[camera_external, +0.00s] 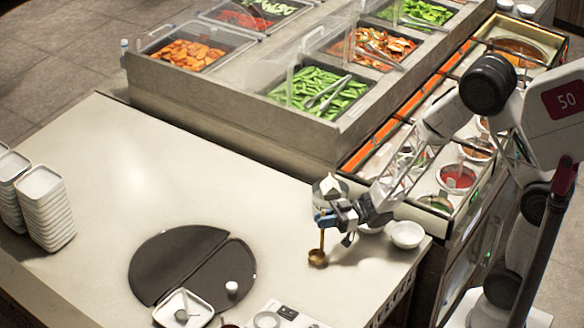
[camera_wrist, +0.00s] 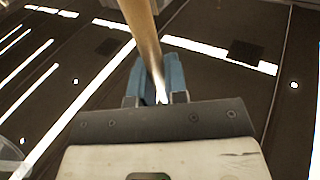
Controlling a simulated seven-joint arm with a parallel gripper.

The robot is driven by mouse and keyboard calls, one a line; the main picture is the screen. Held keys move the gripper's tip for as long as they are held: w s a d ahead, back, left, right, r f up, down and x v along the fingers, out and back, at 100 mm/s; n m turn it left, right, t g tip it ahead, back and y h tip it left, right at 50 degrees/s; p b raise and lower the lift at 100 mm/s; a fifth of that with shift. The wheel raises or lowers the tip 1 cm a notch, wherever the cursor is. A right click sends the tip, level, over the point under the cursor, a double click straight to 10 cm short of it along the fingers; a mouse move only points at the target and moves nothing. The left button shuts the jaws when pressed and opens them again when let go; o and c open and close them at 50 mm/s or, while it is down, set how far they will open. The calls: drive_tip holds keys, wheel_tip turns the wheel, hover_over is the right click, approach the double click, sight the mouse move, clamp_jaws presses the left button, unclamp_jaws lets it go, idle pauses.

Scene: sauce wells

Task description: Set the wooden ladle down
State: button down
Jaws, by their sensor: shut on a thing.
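The wooden ladle (camera_external: 317,257) hangs roughly upright below my gripper (camera_external: 326,219), its brown bowl lowest, over the right part of the pale counter (camera_external: 270,205). I cannot tell whether the bowl touches the counter. In the wrist view, the ladle's handle (camera_wrist: 141,28) runs up from between the blue fingers of my gripper (camera_wrist: 160,82), which is shut on it. The bowl is out of sight in the wrist view.
White bowls (camera_external: 407,234) stand right of my gripper. A dark round mat (camera_external: 180,255) lies to the left, with a square white dish (camera_external: 183,308) at its front edge. The sauce wells (camera_external: 457,179) are behind at right. Counter between mat and ladle is clear.

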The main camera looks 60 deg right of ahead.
drive_tip(key=shift+f, duration=0.1)
drive_tip(key=c, duration=1.6)
unclamp_jaws()
drive_tip(key=shift+f, duration=0.1)
drive_tip(key=o, duration=0.5)
drive_tip(key=shift+c, duration=0.2)
drive_tip(key=r+v, duration=0.1)
drive_tip(key=v, duration=1)
drive_tip(key=shift+s+d+f, duration=0.25)
drive_tip(key=shift+d+f, duration=0.05)
drive_tip(key=shift+d, duration=0.1)
drive_tip(key=shift+r, duration=0.1)
